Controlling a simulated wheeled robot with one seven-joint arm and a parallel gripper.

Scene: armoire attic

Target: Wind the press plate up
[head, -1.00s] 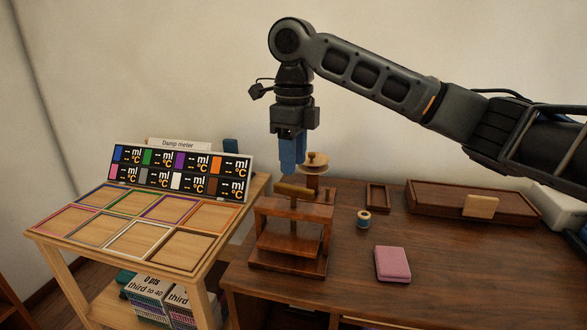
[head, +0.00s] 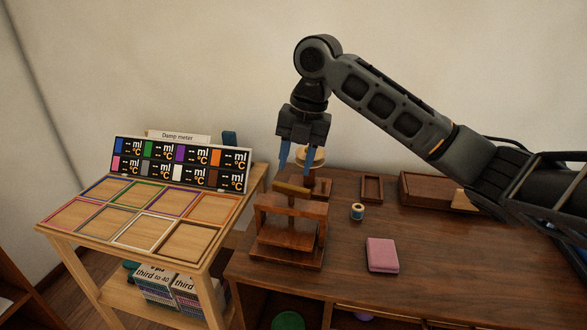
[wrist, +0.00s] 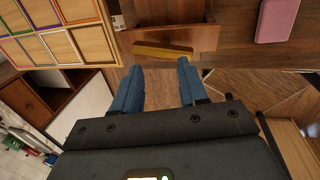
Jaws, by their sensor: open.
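A small wooden press (head: 291,206) stands at the left end of the dark desk. Its light wooden bar handle (head: 293,190) sits on top of the crossbeam and also shows in the wrist view (wrist: 162,52). The press plate (head: 285,239) is low in the frame, close above the base; any gap under it is hard to tell. My gripper (head: 296,167) is above the handle with its two blue fingers apart and nothing between them. In the wrist view the fingers (wrist: 156,72) point toward the handle, which lies across beyond their tips, apart from them.
Behind the press stands a round-topped wooden piece (head: 311,156), close to the fingers. A thread spool (head: 357,212), a pink block (head: 382,255), a small tray (head: 372,187) and a long box (head: 425,192) lie to the right. A damp meter table (head: 150,213) adjoins on the left.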

